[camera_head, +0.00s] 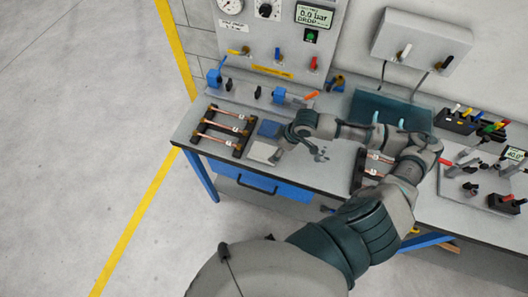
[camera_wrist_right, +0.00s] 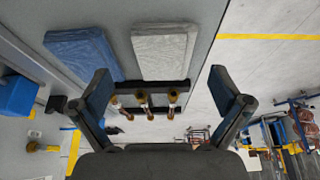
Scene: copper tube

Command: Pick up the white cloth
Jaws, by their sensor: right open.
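The white cloth (camera_head: 262,153) lies flat and folded on the bench near its front edge, beside a blue cloth (camera_head: 269,128). In the right wrist view the white cloth (camera_wrist_right: 164,52) is beyond the fingertips, roughly between them in the picture, and not touched. My right gripper (camera_head: 298,154) is just to the right of the white cloth in the head view, open and empty. In the wrist view both fingers of the right gripper (camera_wrist_right: 166,80) stand wide apart. My left gripper is not in view.
A rack with copper tubes (camera_head: 222,131) stands left of the cloths. A teal bin (camera_head: 360,104) sits behind my right forearm, and a second tube rack is partly hidden by my arm. Small blue blocks and valves line the bench's back. A blue drawer (camera_head: 255,183) is below.

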